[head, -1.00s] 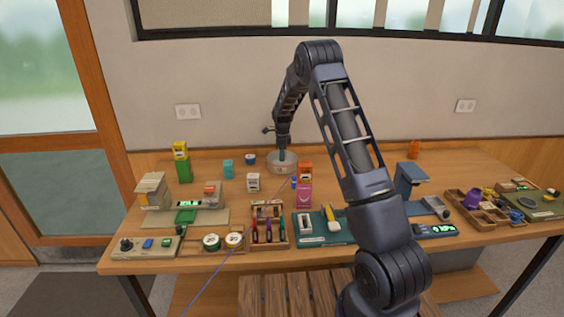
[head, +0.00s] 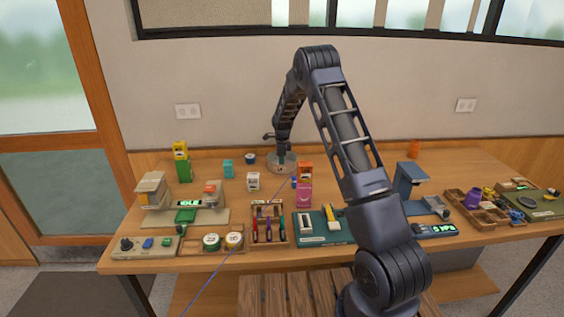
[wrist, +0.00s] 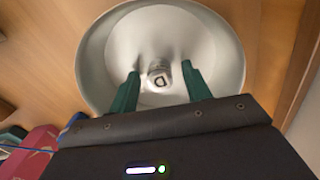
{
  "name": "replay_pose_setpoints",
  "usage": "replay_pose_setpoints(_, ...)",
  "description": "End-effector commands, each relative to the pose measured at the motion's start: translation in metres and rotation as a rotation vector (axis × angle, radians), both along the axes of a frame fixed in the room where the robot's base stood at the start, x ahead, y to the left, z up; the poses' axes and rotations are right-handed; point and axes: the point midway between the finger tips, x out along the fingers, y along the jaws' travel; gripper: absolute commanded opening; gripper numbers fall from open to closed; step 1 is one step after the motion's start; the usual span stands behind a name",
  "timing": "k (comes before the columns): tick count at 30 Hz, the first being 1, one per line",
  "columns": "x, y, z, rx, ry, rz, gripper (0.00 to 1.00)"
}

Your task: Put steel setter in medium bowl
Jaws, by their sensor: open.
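The medium bowl (head: 293,164) is a round silver metal bowl at the back middle of the table; in the wrist view (wrist: 215,50) it fills the upper middle. The steel setter (wrist: 160,80) is a small shiny cylinder with a dark mark on its end. It shows inside the bowl's outline, between my fingertips, and appears to rest in the bowl. My gripper (wrist: 160,75) is open, its two green fingers on either side of the setter with gaps visible. In the head view my gripper (head: 282,157) reaches down into the bowl, and the setter cannot be made out.
An orange and a pink box (head: 304,194) stand close to the bowl's front right. A divided pen tray (head: 268,235), green mat and scale fill the front. The table behind the bowl is mostly clear.

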Motion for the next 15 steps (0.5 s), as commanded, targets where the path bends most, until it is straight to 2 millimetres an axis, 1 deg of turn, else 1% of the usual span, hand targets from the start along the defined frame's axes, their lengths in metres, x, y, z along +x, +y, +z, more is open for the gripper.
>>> replay_pose_setpoints(4, 0.0, 0.0, 0.005, 0.0, -0.001, 0.0, 0.48)
replay_pose_setpoints(8, 0.0, 0.0, 0.019, 0.0, -0.002, 0.0, 0.48)
replay_pose_setpoints(15, 0.001, 0.0, 0.066, 0.002, -0.003, 0.0, 0.48)
